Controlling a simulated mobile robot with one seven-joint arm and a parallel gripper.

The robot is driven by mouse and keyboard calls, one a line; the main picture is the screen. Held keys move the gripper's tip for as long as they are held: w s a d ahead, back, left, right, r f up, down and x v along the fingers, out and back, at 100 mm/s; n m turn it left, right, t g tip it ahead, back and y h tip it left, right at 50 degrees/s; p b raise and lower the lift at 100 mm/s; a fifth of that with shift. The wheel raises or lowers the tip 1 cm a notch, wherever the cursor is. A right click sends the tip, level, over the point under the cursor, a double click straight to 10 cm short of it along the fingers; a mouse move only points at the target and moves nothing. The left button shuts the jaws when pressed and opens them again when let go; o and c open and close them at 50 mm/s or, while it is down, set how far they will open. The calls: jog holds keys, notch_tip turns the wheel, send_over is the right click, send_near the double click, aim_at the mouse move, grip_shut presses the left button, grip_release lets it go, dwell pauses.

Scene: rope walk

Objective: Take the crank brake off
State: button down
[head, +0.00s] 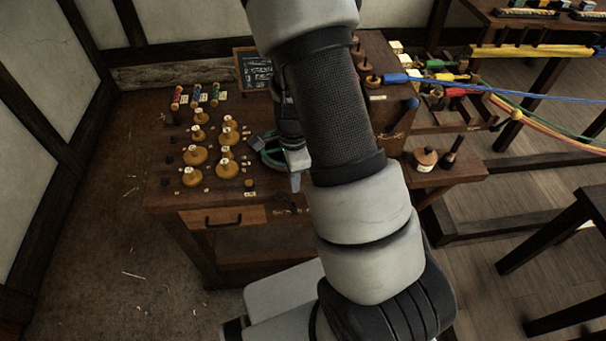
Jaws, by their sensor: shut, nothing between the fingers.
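My gripper (296,180) points down over the front part of the dark wooden bench (165,200). Its fingers are shut with nothing seen between them. My arm hides much of the bench's right half. A lever with a blue knob (411,103) stands on the box to the right of my arm; I cannot tell whether it belongs to the crank or is the brake. A dark fitting (288,207) shows at the bench's front edge below my gripper. I cannot pick out the brake for certain.
Several wooden bobbins with pale tops (195,155) stand on the bench's left half. A small blackboard (254,68) stands behind. Blue, yellow, red and green strands (500,93) run off right. A side shelf holds a round wooden piece (425,158).

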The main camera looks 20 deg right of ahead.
jog(key=shift+w+a+f+p, duration=0.1)
jog(key=shift+w+a+p, duration=0.1)
jog(key=shift+a, duration=0.65)
jog(key=shift+w+a+f+p, duration=0.1)
jog(key=shift+w+a+p, duration=0.1)
jog(key=shift+a, duration=0.6)
jog(key=d+r+p, duration=0.1)
jog(key=d, duration=0.1)
jog(key=d+r, duration=0.1)
jog(key=shift+d+r+p, duration=0.35)
jog(key=shift+p, duration=0.05)
notch_tip(320, 180, up, 9)
jog(key=w+a, duration=0.1)
jog(key=a, duration=0.1)
jog(key=shift+a+p, duration=0.2)
jog(key=shift+p, duration=0.25)
jog(key=shift+r, duration=0.1)
notch_tip(320, 180, up, 11)
jog(key=n+t+y, duration=0.1)
jog(key=n+t, duration=0.1)
jog(key=n, duration=0.3)
send_over(281, 191)
jog(key=s, duration=0.1)
jog(key=s+r+n+t+h+p, duration=0.1)
jog(key=s+r+n+t, duration=0.3)
jog(key=s+r+n, duration=1)
notch_tip(281, 191, up, 2)
jog(key=shift+r+p, duration=0.1)
jog(key=shift+p, duration=0.35)
